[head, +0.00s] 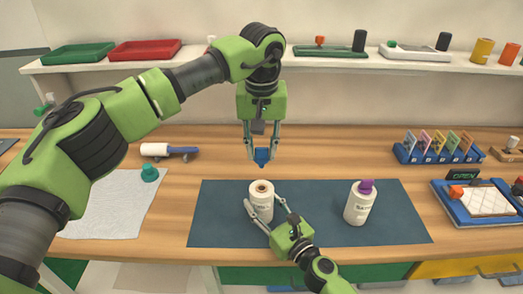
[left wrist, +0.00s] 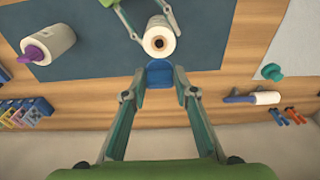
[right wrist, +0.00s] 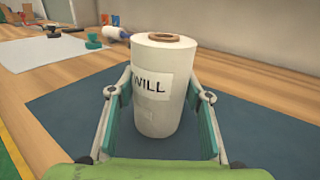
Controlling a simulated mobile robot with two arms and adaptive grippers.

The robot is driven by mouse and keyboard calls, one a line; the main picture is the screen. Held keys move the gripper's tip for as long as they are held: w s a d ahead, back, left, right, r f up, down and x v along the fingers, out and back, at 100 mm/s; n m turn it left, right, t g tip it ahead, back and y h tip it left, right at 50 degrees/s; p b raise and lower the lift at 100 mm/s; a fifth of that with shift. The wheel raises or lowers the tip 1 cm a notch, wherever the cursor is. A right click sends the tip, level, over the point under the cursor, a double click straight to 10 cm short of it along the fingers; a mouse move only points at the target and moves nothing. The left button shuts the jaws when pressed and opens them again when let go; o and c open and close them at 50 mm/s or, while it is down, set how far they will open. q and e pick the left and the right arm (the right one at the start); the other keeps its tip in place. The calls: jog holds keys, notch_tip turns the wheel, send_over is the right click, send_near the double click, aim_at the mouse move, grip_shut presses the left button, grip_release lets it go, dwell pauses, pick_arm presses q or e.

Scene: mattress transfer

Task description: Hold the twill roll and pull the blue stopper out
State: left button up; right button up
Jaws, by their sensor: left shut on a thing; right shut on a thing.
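The white twill roll (head: 261,203) stands upright on the dark blue mat, its brown core open at the top. In the right wrist view the roll (right wrist: 160,65) shows its TWILL label. My right gripper (head: 266,215) is shut on the roll, one finger on each side. The blue stopper (head: 262,156) is out of the roll, in the air above and behind it. My left gripper (head: 263,150) points down and is shut on the stopper, which also shows between its fingertips in the left wrist view (left wrist: 160,74).
A second white roll with a purple stopper (head: 361,203) stands right on the mat (head: 310,230). A white cloth (head: 110,205) with a green stopper (head: 149,173) lies left. A small roll with a blue-purple stopper (head: 168,151) lies behind. A blue card rack (head: 440,155) and tray (head: 450,205) are right.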

jog(key=o, duration=1.4)
jog(key=shift+o, duration=0.2)
